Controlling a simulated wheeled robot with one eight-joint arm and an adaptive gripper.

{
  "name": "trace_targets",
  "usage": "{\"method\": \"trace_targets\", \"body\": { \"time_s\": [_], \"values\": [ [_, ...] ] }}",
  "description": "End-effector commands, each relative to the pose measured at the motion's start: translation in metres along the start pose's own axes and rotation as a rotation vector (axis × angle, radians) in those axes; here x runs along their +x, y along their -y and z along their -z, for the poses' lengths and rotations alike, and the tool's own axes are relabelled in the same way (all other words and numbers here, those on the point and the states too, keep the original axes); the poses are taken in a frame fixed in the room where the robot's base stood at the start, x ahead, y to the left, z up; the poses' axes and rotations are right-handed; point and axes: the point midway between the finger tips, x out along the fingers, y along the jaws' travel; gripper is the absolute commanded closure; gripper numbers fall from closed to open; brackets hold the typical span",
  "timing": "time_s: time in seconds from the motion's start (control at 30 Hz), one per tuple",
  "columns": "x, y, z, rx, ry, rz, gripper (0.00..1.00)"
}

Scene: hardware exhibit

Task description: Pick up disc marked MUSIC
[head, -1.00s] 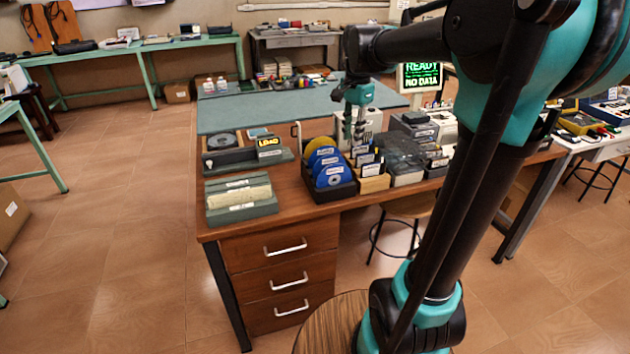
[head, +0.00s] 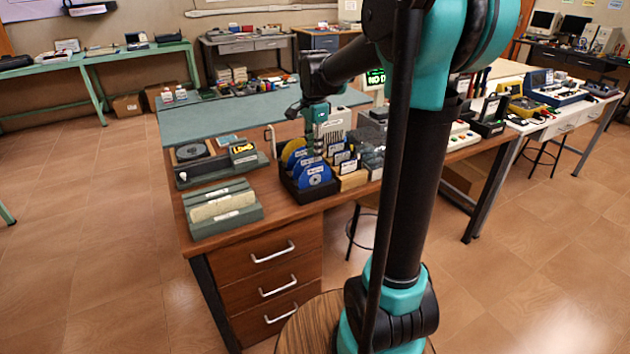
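Several discs (head: 314,174) stand upright in a dark rack on the wooden desk, blue ones in front and a yellow one (head: 290,150) behind. Their labels are too small to read, so I cannot tell which one is marked MUSIC. My gripper (head: 316,150) points down just above the rack, at the right side of the discs. Its fingertips are small and partly lost against the discs and the boxes behind. I cannot tell whether it is open or holds anything.
A wooden box of cards (head: 350,180) stands right of the rack. A player with a LOAD sign (head: 243,153) and a grey-green holder (head: 222,207) stand to the left. The desk's front edge (head: 290,215) is clear.

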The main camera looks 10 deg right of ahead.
Motion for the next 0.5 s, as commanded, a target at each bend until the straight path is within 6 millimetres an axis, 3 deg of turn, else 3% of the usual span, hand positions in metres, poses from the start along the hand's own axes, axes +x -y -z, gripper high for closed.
{"method": "trace_targets", "body": {
  "time_s": [0.33, 0.5],
  "values": [
    [0.028, 0.001, 0.002, 0.000, 0.000, 0.000, 0.73],
    [0.053, 0.002, 0.006, 0.000, 0.000, 0.000, 0.73]
  ]
}}
